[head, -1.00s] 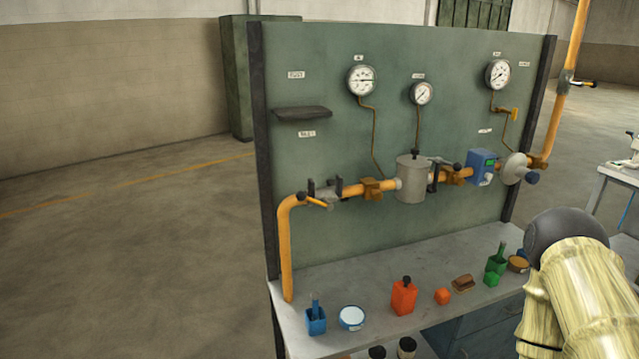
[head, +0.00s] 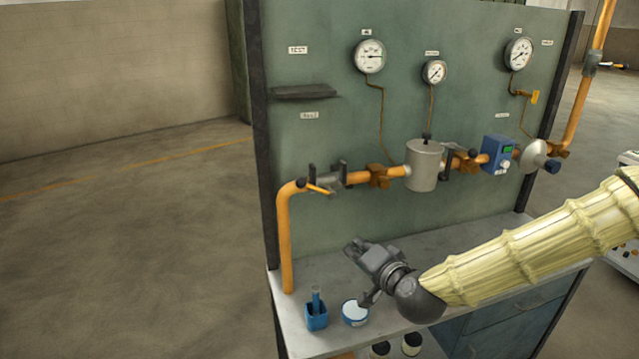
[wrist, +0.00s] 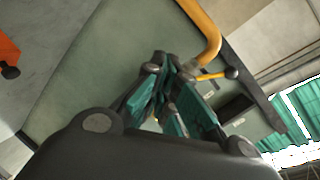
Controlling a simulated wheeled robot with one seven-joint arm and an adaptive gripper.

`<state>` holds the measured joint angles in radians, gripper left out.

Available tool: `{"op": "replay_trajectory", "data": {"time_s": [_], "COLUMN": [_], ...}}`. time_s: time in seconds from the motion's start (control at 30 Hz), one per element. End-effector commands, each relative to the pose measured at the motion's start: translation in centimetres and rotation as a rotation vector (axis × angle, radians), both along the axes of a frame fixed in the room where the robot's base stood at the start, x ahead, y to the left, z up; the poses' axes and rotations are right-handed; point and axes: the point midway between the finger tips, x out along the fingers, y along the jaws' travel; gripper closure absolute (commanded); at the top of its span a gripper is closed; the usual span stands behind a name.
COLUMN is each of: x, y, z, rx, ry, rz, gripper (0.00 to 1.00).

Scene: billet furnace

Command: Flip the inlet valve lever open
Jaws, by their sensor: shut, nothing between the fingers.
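The inlet valve lever is a short orange handle (head: 318,188) with a dark knob at its left end. It sits at the left end of the orange pipe, near the bend. In the wrist view the lever (wrist: 211,76) shows just right of the fingertips, its dark ball end pointing right. My gripper (head: 353,248) is over the left part of the bench, below and to the right of the lever, apart from it. Its teal-lined fingers (wrist: 172,72) are shut and hold nothing.
The orange pipe (head: 284,240) drops to the bench on the left. A blue container (head: 316,317) and a white-topped round tin (head: 354,314) stand near my gripper. A dark shelf (head: 305,92) juts from the panel (head: 330,130). Open floor lies left.

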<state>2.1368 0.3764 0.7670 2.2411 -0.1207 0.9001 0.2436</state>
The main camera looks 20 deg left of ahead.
Motion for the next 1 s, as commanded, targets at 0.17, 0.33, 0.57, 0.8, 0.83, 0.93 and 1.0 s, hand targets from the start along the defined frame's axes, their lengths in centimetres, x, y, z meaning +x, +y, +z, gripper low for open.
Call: {"op": "replay_trajectory", "data": {"time_s": [0.17, 0.33, 0.57, 0.8, 0.83, 0.93, 1.0], "x": [2.2, 2.8, 4.4, 7.5, 7.9, 9.2, 10.1], "y": [1.5, 2.1, 3.4, 5.9, 6.2, 7.3, 7.9], "z": [10.1, 13.9, 14.3, 14.1, 14.1, 14.1, 14.1], "rx": [0.141, 0.192, 0.196, 0.194, 0.194, 0.195, 0.194], "ry": [-0.116, -0.157, -0.159, -0.159, -0.159, -0.159, -0.159], "rz": [-0.021, -0.026, -0.025, -0.024, -0.024, -0.025, -0.025], "gripper": [1.0, 1.0, 1.0, 1.0, 1.0, 1.0, 1.0]}}
